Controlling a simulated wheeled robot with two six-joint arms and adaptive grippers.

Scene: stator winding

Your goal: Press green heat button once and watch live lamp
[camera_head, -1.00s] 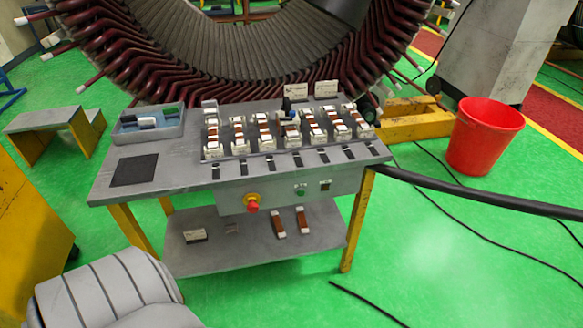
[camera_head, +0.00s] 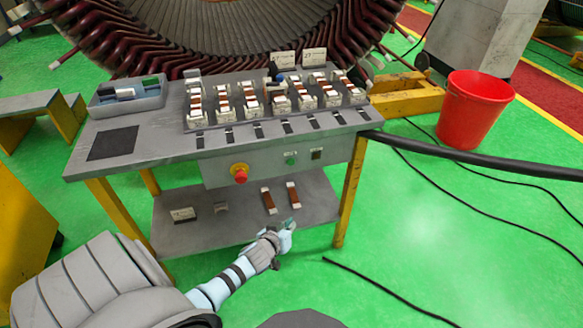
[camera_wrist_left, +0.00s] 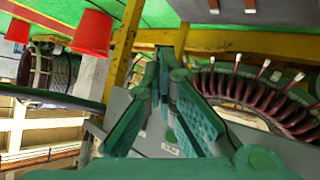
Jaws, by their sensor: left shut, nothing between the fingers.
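The green button (camera_head: 291,161) sits on the grey front panel (camera_head: 262,169) of the workbench. A small dark square fitting (camera_head: 316,155) is to its right; I cannot tell if it is the live lamp or whether anything is lit. My left gripper (camera_head: 289,226) is shut and empty, in front of the lower shelf, below the green button and apart from the panel. The wrist view shows its green fingers (camera_wrist_left: 166,62) coming together at the tips. My right gripper is not in view.
A red mushroom button (camera_head: 239,174) on a yellow base is left of the green one. Coil blocks (camera_head: 250,101) stand in a row on the bench top. The lower shelf (camera_head: 235,225) holds two brown bars. A red bucket (camera_head: 475,110) and a thick black cable (camera_head: 470,160) are at right.

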